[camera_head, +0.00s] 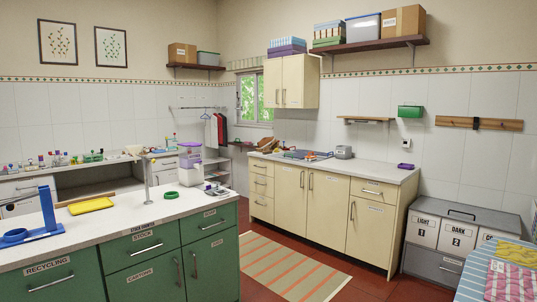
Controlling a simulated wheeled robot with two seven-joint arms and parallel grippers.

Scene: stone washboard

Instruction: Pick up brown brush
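I cannot make out a brown brush for certain. Small brown items (267,146) lie at the left end of the cream cabinet's worktop, too small to identify. A thin brown strip (85,199) lies behind a yellow tray (90,206) on the green island's top; I cannot tell what it is. Neither of my grippers is in view.
The green island (160,213) fills the lower left, with a blue stand (42,222) on it. The cream cabinet (325,205) stands at the back, holding a blue rack (306,155). A striped rug (285,265) covers open floor between them. Laundry bins (450,240) stand at right.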

